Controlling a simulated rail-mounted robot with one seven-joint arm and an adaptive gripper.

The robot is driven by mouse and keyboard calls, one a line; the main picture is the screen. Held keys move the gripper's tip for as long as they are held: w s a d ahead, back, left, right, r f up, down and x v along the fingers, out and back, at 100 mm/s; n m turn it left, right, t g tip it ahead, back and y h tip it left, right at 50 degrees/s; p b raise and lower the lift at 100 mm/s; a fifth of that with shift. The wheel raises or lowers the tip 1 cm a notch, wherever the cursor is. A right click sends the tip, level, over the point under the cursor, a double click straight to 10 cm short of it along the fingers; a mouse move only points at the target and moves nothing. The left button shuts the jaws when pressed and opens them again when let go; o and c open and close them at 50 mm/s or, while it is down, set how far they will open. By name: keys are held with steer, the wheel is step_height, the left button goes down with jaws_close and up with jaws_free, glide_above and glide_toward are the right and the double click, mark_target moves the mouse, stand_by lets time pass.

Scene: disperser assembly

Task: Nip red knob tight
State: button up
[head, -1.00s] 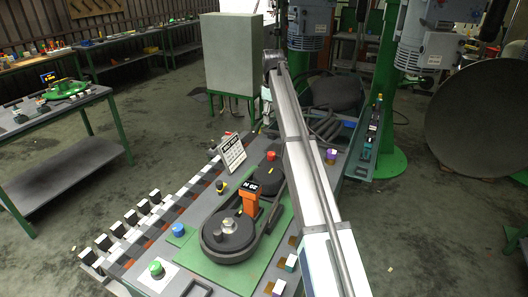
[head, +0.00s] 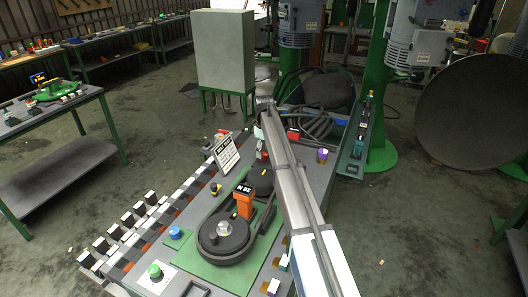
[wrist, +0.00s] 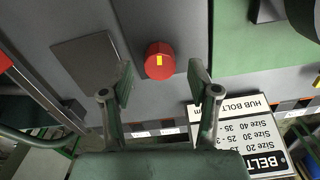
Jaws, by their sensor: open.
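The red knob (wrist: 159,66) shows in the wrist view as a round red cap with a yellow mark, on a grey surface. My gripper (wrist: 161,80) is open, with one finger to each side of the knob's line and the knob near the tips. The fingers do not visibly touch it; I cannot tell the height gap. In the head view only a sliver of the red knob (head: 264,155) shows beside my arm, which hides most of it and the gripper.
A belt size sign (head: 226,153) stands close by and also shows in the wrist view (wrist: 237,125). The orange torque tool-like part with a display (head: 244,203) stands by the dark pulley (head: 223,250). A blue button (head: 175,233) and green button (head: 155,272) are nearer.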

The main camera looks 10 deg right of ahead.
steer(key=shift+f, duration=0.95)
steer(key=c, duration=1.2)
steer(key=shift+o, duration=0.2)
steer(key=shift+m, duration=0.3)
steer(key=m+b, duration=0.1)
steer(key=m, duration=0.3)
steer(key=shift+f, duration=0.1)
steer(key=m+b, duration=0.2)
steer(key=m, duration=0.4)
steer(key=shift+m, duration=0.4)
steer(key=m, duration=0.5)
steer(key=shift+b, duration=0.4)
steer(key=m, duration=0.5)
steer(key=shift+s+m+b, duration=0.1)
steer(key=shift+m+b, duration=0.2)
steer(key=shift+m, duration=0.1)
